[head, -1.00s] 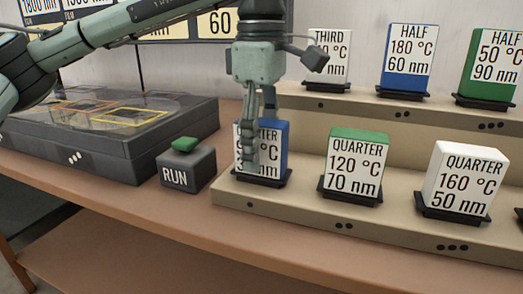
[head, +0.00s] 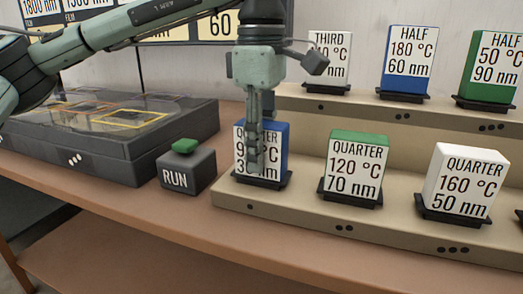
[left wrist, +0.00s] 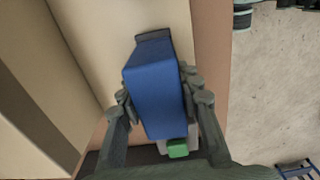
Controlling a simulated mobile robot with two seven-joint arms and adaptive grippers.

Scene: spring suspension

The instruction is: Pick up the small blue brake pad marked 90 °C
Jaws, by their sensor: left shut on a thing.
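The small blue block (head: 280,146) stands upright in its dark holder on the lower beige step. Its white front label reads QUARTER, with a 9 and °C partly hidden by a finger. My left gripper (head: 254,160) points down over it and is shut on it, one finger across the label. In the left wrist view the blue block (left wrist: 152,95) fills the space between the fingers, which touch its two sides. The block appears still seated in the holder. My right gripper is not in view.
A green-topped QUARTER 120 °C block (head: 357,160) and a white QUARTER 160 °C block (head: 464,178) stand to the right. The RUN box (head: 187,172) with a green button is close on the left, beside a dark case (head: 120,157). THIRD and HALF blocks stand on the upper step.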

